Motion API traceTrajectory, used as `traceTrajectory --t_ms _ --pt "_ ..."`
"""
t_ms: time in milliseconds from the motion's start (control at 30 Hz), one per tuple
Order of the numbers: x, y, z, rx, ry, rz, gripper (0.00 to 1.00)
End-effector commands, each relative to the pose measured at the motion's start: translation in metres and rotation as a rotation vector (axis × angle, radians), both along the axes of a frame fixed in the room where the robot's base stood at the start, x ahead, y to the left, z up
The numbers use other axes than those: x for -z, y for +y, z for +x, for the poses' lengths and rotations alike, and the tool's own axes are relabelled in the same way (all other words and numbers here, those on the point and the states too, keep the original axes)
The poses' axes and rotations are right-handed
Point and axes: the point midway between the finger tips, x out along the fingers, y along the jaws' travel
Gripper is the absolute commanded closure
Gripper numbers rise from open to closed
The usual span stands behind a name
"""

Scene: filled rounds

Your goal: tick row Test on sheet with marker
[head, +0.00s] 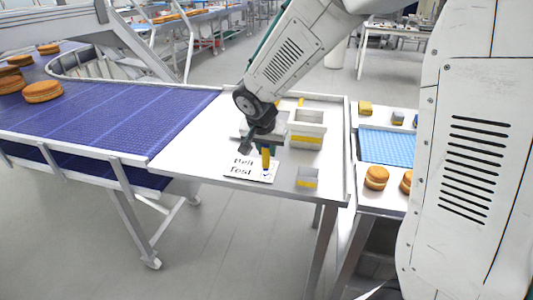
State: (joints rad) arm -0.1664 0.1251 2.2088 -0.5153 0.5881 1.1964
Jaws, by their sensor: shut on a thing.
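The white sheet (236,177) lies on the white table, near its front edge. Its readable rows are a partly covered upper one that looks like "Belt" and a lower one, "Test". A small dark tick-like mark shows at the right end of row Test. My gripper (260,144) is over the sheet's upper right part, pointing down and shut on the yellow marker (265,159). The marker is nearly upright, with its lower end at or just above the sheet by row Test. I cannot tell whether it touches. My gripper hides part of the sheet's top.
White trays with yellow bands (307,129) stand behind the sheet, and a small grey and yellow holder (307,178) stands to its right. A blue conveyor (130,115) with filled rounds (42,92) adjoins at left. A side table with a blue mat (387,145) is at right.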

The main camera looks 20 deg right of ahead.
Motion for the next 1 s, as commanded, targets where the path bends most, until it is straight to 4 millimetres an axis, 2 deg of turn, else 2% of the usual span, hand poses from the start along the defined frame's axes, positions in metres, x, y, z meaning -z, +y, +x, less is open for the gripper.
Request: traceTrajectory --t_ms 533,1000 --pt "-0.044 0.0 0.001 0.0 -0.002 0.0 1.0" --pt "-0.049 0.0 0.0 -0.001 -0.001 -0.001 1.0"
